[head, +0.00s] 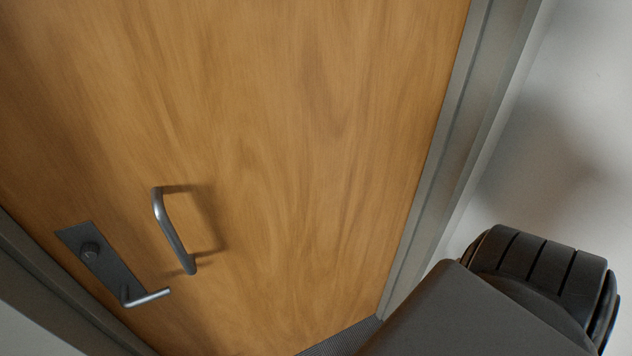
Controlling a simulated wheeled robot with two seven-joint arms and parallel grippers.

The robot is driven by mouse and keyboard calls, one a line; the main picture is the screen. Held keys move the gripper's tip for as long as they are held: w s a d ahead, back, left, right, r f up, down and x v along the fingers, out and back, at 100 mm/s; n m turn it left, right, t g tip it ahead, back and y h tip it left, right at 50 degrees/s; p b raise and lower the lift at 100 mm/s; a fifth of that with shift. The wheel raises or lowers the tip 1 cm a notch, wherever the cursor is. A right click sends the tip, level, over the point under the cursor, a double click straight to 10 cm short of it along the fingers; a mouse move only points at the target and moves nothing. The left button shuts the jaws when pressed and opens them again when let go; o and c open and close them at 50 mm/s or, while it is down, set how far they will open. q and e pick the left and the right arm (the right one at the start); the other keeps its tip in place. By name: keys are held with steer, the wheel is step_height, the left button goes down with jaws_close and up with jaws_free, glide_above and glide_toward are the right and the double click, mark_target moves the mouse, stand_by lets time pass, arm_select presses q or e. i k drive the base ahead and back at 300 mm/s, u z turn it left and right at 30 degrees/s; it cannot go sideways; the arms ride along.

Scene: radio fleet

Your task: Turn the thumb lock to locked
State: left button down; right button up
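The thumb lock (90,252) is a small dark round knob on the upper part of a dark rectangular plate (112,270) near the left edge of the wooden door (290,150). The way its thumb piece points is too small to tell. A silver lever handle (146,297) sticks out from the lower end of the same plate and points right. Neither of my grippers shows in the head view. A dark arm part of mine fills the lower right corner, well apart from the lock.
A curved silver pull handle (173,232) stands out from the door right of the plate. The door is closed in a grey frame (447,150). A pale wall (580,110) is at right. A strip of dark ribbed floor (345,340) shows below.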

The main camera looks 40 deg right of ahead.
mark_target(89, 251)
steer(key=z, duration=0.8)
steer(key=k, duration=0.5)
steer(key=u, duration=0.5)
steer(key=k, duration=0.95)
steer(key=z, duration=0.3)
steer(key=i, duration=0.8)
steer(key=z, duration=0.55)
